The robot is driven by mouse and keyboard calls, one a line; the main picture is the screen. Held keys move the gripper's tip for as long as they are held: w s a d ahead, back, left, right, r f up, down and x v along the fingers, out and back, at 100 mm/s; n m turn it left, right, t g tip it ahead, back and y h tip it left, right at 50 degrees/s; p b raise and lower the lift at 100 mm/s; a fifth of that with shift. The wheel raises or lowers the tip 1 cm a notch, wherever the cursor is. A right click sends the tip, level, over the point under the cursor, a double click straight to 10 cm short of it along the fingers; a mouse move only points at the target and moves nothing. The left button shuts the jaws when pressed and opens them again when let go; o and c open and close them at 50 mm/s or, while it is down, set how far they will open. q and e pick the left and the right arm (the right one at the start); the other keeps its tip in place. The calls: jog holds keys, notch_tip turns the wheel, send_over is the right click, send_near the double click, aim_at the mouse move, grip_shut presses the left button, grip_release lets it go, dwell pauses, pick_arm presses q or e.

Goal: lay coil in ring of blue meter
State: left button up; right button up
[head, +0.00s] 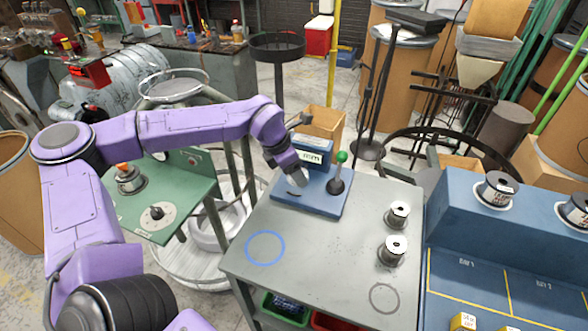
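The blue meter (316,151) stands at the back of the grey table, with a white display reading "mm". Its flat blue base (318,200) carries a black post with a green ball knob (341,157). A small dark curved mark (294,191) shows on the base; I cannot tell whether it is part of a coil or of a ring. My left gripper (300,181) reaches down over the base, just left of the knob post. Its fingertips are small and partly hidden, so its opening and any coil in it cannot be made out. My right gripper is out of view.
A blue ring (249,248) and a grey ring (371,297) are marked on the grey table (318,262). Two wire spools (397,215) (392,250) stand at its right. A blue bench (450,262) adjoins on the right; a green table (190,205) is at left.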

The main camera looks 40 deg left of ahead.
pick_arm(q)
jog(key=shift+f+b, duration=0.65)
jog(key=shift+f, duration=0.7)
jog(key=o, duration=1.3)
jog(key=shift+r, duration=0.1)
jog(key=shift+c, duration=0.2)
jog(key=v, duration=1)
jog(key=shift+r, duration=0.25)
jog(key=shift+s+a, duration=0.1)
